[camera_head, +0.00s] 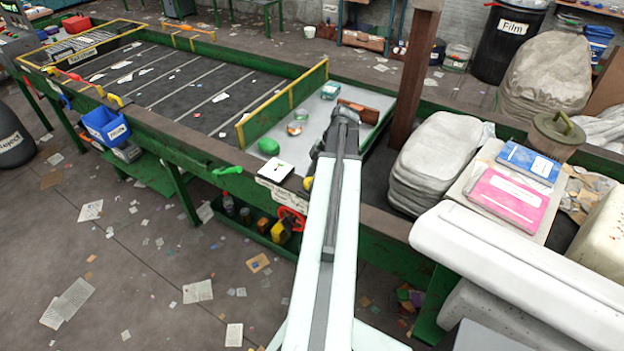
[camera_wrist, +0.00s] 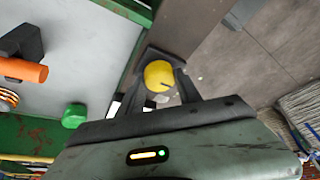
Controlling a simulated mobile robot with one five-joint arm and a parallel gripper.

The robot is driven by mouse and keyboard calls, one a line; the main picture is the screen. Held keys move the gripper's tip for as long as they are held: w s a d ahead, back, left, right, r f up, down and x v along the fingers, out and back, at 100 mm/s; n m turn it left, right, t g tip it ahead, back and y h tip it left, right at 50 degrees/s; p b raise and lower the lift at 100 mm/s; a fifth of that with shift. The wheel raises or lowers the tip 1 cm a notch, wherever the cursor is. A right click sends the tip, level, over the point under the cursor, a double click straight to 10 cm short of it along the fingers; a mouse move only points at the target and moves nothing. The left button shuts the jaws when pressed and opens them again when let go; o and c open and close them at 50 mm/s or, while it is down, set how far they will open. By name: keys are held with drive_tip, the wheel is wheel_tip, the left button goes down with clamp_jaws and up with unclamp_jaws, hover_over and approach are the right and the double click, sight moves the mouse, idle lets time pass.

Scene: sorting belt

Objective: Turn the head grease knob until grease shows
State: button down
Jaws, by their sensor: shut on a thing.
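The grease knob (camera_wrist: 158,75) is round and yellow with a short dark mark on its face. In the wrist view it sits between the two dark fingers of my gripper (camera_wrist: 162,80), which is shut on it. In the head view a small yellow piece (camera_head: 308,183), likely the same knob, shows at the belt's front edge, beside my arm. My arm covers most of the gripper there. I cannot make out any grease in either view.
The white head plate (camera_head: 318,108) carries a green lump (camera_head: 268,146) and several small things. A red handwheel (camera_head: 292,222) is below the front rail.

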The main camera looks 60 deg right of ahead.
drive_tip(key=m, duration=0.2)
drive_tip(key=m+t+h, duration=0.1)
drive_tip(key=m, duration=0.1)
drive_tip(key=shift+s+a, duration=0.1)
drive_tip(key=shift+a, duration=0.1)
drive_tip(key=shift+m+h, duration=0.8)
drive_tip(key=shift+m, duration=1.2)
drive_tip(key=c, duration=0.8)
unclamp_jaws()
drive_tip(key=shift+c, duration=0.2)
drive_tip(key=p+v, duration=0.7)
drive_tip(key=v, duration=0.1)
drive_tip(key=shift+a+f, duration=0.1)
